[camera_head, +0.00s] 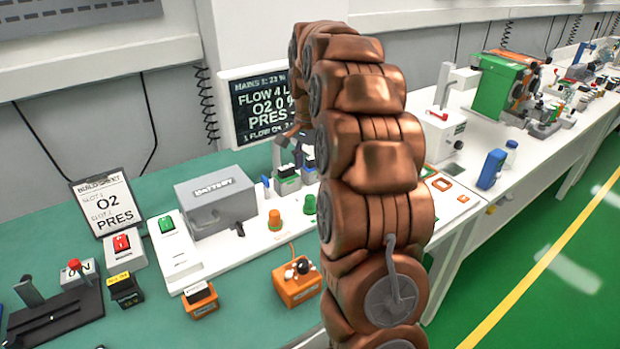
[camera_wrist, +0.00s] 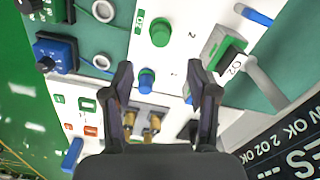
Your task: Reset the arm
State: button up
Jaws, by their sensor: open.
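My copper-coloured arm (camera_head: 375,170) rises through the middle of the head view and bends over at the top, towards the back of the bench. It hides part of the bench and the right part of the black screen. In the wrist view my gripper (camera_wrist: 160,78) is open, with its two dark fingers apart and nothing held between them. A white panel lies beyond the fingers, with a green knob (camera_wrist: 160,32) and a blue knob (camera_wrist: 146,80). Brass-coloured fittings (camera_wrist: 143,122) show between the fingers; I cannot tell how far away they are.
A grey battery box (camera_head: 215,200), a clipboard (camera_head: 105,203) and an orange block (camera_head: 297,285) stand left of my arm. The black screen (camera_head: 262,108) stands behind. A green machine (camera_head: 497,85) is on the right-hand bench. Green floor (camera_head: 530,290) is open at lower right.

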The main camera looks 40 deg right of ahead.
jog(key=shift+r, duration=0.65)
jog(key=s+a+n+g, duration=0.1)
jog(key=s+a+n, duration=1)
jog(key=s+a, duration=1.1)
jog(key=shift+s+a+f+p, duration=0.2)
jog(key=shift+s+f+p, duration=0.2)
jog(key=shift+f, duration=0.05)
jog(key=s+a+f+n, duration=0.1)
jog(key=s, duration=0.2)
jog(key=s+f+n, duration=0.1)
jog(key=s, duration=0.3)
jog(key=s+a+f+n, duration=0.1)
jog(key=s, duration=0.2)
jog(key=shift+s+a+f+n+g, duration=0.15)
jog(key=shift+a+f+n+g, duration=0.15)
jog(key=shift+f+n+g, duration=0.1)
jog(key=shift+c, duration=0.2)
